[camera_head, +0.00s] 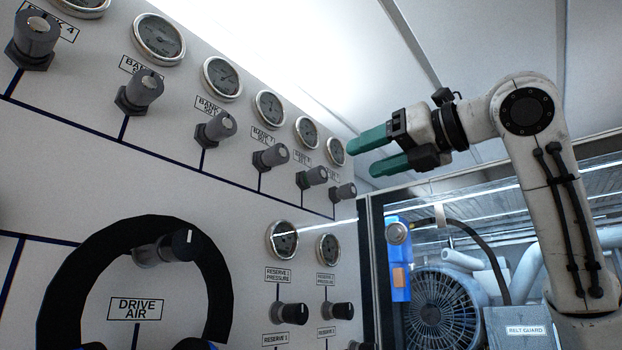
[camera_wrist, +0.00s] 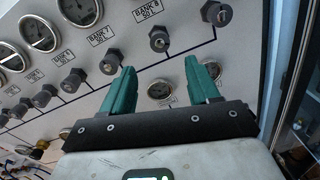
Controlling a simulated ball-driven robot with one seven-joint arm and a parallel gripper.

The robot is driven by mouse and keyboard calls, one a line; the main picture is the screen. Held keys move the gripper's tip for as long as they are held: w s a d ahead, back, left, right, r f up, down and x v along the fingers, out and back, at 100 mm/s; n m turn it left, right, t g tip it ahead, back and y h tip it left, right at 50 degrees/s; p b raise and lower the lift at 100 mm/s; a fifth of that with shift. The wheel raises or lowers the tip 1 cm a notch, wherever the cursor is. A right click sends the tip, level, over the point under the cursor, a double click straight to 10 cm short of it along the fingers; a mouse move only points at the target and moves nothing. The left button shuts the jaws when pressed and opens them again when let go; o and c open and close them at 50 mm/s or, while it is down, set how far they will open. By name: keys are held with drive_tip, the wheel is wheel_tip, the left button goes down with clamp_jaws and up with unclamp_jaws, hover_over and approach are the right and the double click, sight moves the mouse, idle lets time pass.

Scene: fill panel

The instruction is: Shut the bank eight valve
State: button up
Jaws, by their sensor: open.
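The bank eight valve is a grey knob on a dark hex base, second from the right end of the upper valve row. It shows in the head view (camera_head: 314,176) and, below the BANK 8 label (camera_wrist: 147,13), in the wrist view (camera_wrist: 158,39). Which way it is turned is too small to tell. My gripper (camera_head: 362,158) has green fingers, open and empty, out from the panel and to the right of this valve in the head view. In the wrist view my gripper (camera_wrist: 159,65) has the knob just beyond and between its fingertips, apart from both.
The bank seven valve (camera_wrist: 110,62) and the row's last valve (camera_wrist: 217,15) flank it closely. Gauges (camera_head: 306,132) line the panel above. Reserve knobs (camera_head: 290,313) sit below. A fan (camera_head: 441,308) is right of the panel.

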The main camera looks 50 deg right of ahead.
sight(323, 174)
drive_tip(key=w+p, duration=0.3)
drive_tip(key=w, duration=0.7)
drive_tip(key=shift+w+d, duration=0.1)
drive_tip(key=shift+w, duration=0.15)
drive_tip(key=c, duration=1)
drive_tip(key=shift+c, duration=0.2)
